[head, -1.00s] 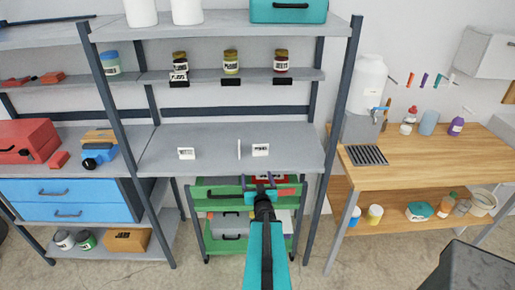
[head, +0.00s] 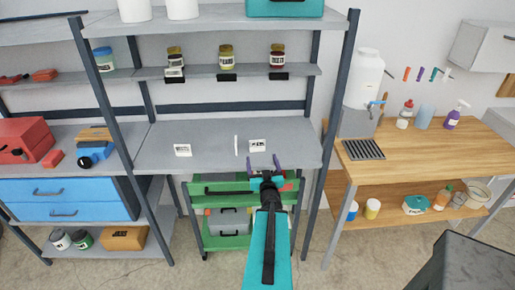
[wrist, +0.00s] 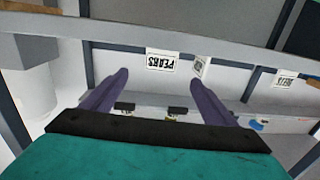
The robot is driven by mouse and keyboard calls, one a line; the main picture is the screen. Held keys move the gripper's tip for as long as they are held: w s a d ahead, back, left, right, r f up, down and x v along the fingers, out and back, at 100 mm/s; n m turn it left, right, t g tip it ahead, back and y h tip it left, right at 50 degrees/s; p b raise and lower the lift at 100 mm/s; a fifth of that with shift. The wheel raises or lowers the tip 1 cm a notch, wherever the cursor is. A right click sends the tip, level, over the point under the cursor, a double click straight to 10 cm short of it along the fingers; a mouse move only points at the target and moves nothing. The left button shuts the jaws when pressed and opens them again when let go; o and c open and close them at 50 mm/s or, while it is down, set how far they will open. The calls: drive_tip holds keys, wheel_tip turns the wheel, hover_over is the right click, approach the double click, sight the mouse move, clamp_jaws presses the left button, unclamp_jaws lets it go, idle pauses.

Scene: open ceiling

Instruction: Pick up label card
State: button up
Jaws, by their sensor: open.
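Three small white label cards stand on the grey middle shelf (head: 205,135). The right card (head: 257,146) carries black lettering, which reads PEARS in the wrist view (wrist: 163,61). The middle card (head: 236,145) is nearly edge-on in the head view; it shows angled in the wrist view (wrist: 200,67). The left card (head: 182,150) also shows at the wrist view's right (wrist: 284,80). My gripper (head: 265,161) is open and empty, just in front of the shelf edge and below the right card. In the wrist view its purple fingers (wrist: 160,78) spread below the PEARS card.
A narrow upper shelf (head: 150,73) holds three labelled jars, with dark label holders along its edge. A green cart (head: 213,188) stands under the shelf. A dark rack post (head: 338,90) and a wooden workbench (head: 445,150) are to the right. The shelf between the left and middle cards is clear.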

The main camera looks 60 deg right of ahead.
sight(257, 144)
drive_tip(key=b+x, duration=0.2)
drive_tip(key=shift+w+d+f+b, duration=0.1)
drive_tip(key=shift+f+b, duration=0.05)
drive_tip(key=shift+b, duration=0.25)
drive_tip(key=b+x, duration=0.1)
drive_tip(key=b, duration=0.5)
drive_tip(key=shift+w+d, duration=0.1)
drive_tip(key=shift+w, duration=0.2)
drive_tip(key=d+b, duration=0.1)
drive_tip(key=b, duration=0.4)
drive_tip(key=shift+w, duration=0.2)
drive_tip(key=shift+b+x, duration=0.75)
drive_tip(key=shift+x, duration=0.65)
drive_tip(key=shift+w+d, duration=0.1)
drive_tip(key=shift+r+x, duration=0.1)
drive_tip(key=shift+x, duration=1.15)
drive_tip(key=shift+r+x, duration=0.15)
drive_tip(key=shift+x, duration=1.1)
